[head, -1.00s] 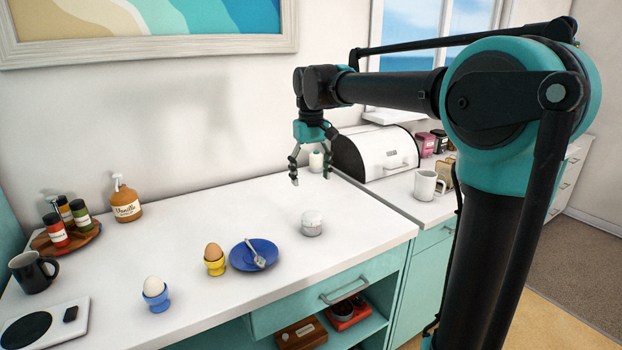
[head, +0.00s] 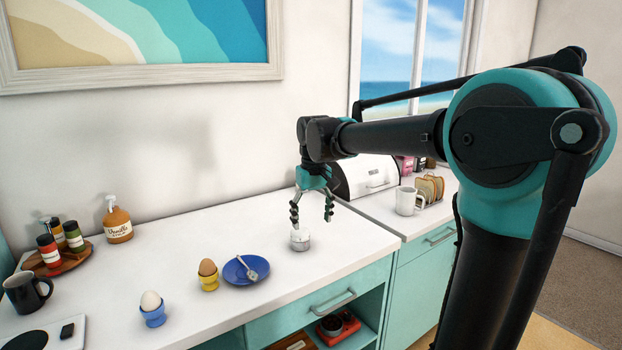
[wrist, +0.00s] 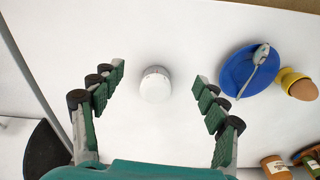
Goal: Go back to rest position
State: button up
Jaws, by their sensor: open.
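My gripper (head: 312,212) is open and empty in the head view, above the white counter. In that view its fingers are just above a small white lidded jar (head: 300,240), which stands upright on the counter. In the wrist view the open fingers of my gripper (wrist: 157,85) spread to either side of the jar (wrist: 155,85), with white counter visible between them and it. The fingers look apart from the jar. My arm reaches in from the right in the head view.
A blue plate (head: 236,272) with a spoon, brown egg (head: 207,267) and white egg (head: 150,301) in cups stand left of the jar. Bottles, a dark mug (head: 26,291) and syrup (head: 117,222) are farther left. A bread bin (head: 366,176), white mug (head: 408,201) and toast rack are right.

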jog(key=s+d+f+m+t, duration=0.1)
jog(key=s+d+f+m, duration=0.1)
jog(key=s+d+f, duration=0.7)
jog(key=s+d+f+m+t, duration=0.2)
jog(key=s+d+f, duration=0.7)
jog(key=f, duration=0.4)
jog(key=shift+s+d+m, duration=0.25)
jog(key=shift+d+m, duration=0.1)
jog(key=shift+m, duration=0.05)
jog(key=shift+f, duration=0.1)
